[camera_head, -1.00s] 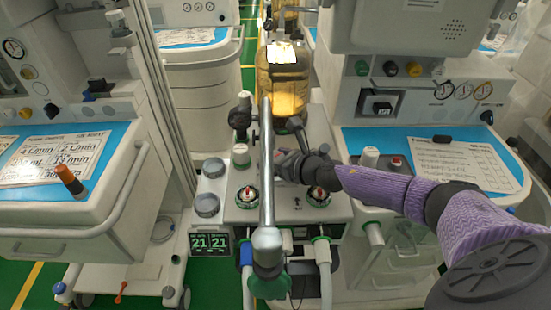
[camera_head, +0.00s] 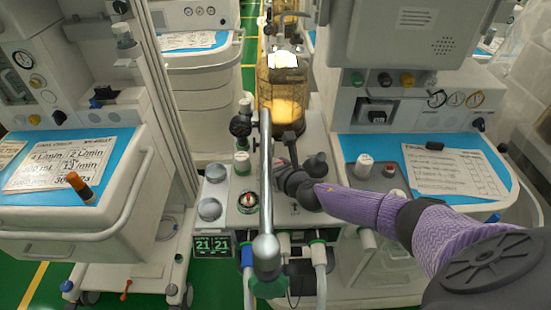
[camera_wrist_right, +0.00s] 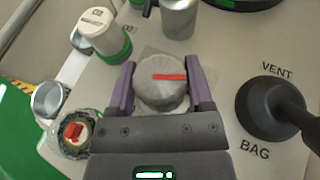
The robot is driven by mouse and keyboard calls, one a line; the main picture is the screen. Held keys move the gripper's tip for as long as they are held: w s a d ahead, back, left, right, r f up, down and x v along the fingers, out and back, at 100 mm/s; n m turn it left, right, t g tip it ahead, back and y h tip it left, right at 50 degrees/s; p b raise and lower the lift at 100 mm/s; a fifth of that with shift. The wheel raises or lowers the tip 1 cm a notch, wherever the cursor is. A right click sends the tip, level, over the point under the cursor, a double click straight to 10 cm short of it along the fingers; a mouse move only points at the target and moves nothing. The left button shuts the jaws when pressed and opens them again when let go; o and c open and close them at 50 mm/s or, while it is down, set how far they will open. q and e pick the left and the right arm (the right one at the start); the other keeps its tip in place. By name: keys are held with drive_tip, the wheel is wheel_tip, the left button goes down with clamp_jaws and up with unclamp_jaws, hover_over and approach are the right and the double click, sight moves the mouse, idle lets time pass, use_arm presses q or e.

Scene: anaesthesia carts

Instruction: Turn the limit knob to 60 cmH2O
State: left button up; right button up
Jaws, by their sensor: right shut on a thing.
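The limit knob (camera_wrist_right: 160,92) is a round grey knob with a red pointer line on top. In the right wrist view the line points to the right. My right gripper (camera_wrist_right: 160,84) is shut on it, with one purple finger on each side. In the head view my right gripper (camera_head: 285,180) is beside the metal tube, low over the machine's panel, and the knob is hidden there. No scale figures around the knob are readable. My left gripper is not in view.
A VENT/BAG lever (camera_wrist_right: 272,108) stands to the right of the knob. A red-marked dial (camera_wrist_right: 76,133) and a white knob with a green base (camera_wrist_right: 104,32) are on its left. A metal tube (camera_head: 266,190) rises in front of the panel. A screen (camera_head: 212,245) reads 21 and 21.

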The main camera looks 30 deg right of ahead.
drive_tip(key=shift+r+m+h+p, duration=0.15)
drive_tip(key=shift+m+h+p, duration=0.6)
drive_tip(key=shift+m+h, duration=0.4)
drive_tip(key=shift+m+g+h+p, duration=0.3)
drive_tip(key=shift+m+g+h, duration=0.3)
drive_tip(key=shift+m+h, duration=0.6)
drive_tip(key=shift+h, duration=0.25)
drive_tip(key=o, duration=1.3)
drive_tip(key=shift+c, duration=0.2)
